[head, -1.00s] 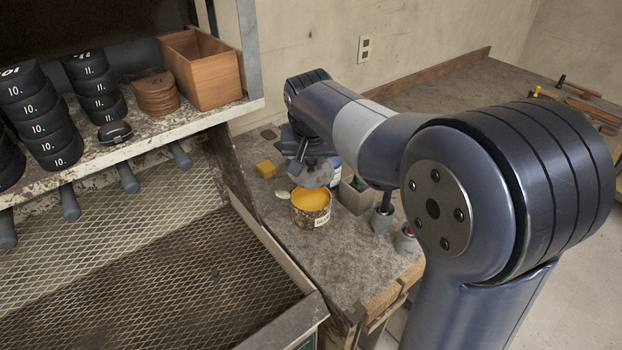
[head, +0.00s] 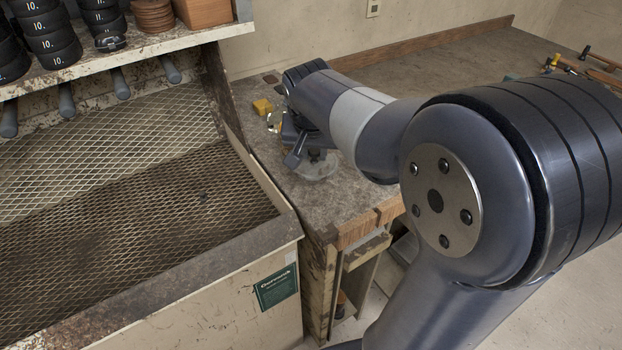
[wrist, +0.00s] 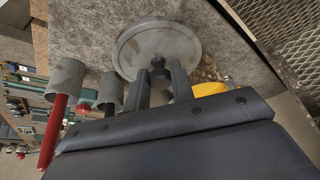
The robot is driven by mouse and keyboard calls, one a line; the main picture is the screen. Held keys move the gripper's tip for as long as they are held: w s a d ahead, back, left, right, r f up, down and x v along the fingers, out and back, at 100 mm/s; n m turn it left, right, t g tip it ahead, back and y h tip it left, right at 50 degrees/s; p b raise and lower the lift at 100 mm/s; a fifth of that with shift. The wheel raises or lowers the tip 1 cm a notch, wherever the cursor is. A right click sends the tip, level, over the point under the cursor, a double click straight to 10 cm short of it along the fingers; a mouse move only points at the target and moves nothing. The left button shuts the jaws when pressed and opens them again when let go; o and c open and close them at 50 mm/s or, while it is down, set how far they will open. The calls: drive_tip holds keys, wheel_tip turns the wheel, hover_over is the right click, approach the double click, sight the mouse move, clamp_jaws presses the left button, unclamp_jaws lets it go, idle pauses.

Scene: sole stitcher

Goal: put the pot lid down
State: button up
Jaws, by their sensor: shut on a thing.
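My gripper (wrist: 157,78) is shut on the knob of the pot lid, a round grey metal disc (wrist: 155,42) in the wrist view. In the head view the lid (head: 318,168) shows as a pale grey disc just below my gripper, over the workbench top. I cannot tell whether its underside touches the bench. The open pot's yellow contents (wrist: 210,89) show in the wrist view, beside and partly behind my gripper. The pot is mostly hidden behind my gripper in the head view.
The workbench (head: 345,200) has bare room at its front edge. A yellow block (head: 262,107) lies behind my gripper. A mesh-floored bin (head: 120,200) adjoins the bench on the left.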

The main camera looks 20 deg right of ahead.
sight(313, 165)
drive_tip(key=shift+f, duration=2.95)
drive_tip(key=shift+f, duration=0.2)
drive_tip(key=o, duration=1)
drive_tip(key=shift+r, duration=0.15)
drive_tip(key=shift+r, duration=0.25)
drive_tip(key=v, duration=1.1)
drive_tip(key=shift+s+a+r, duration=0.1)
drive_tip(key=shift+s+r, duration=0.15)
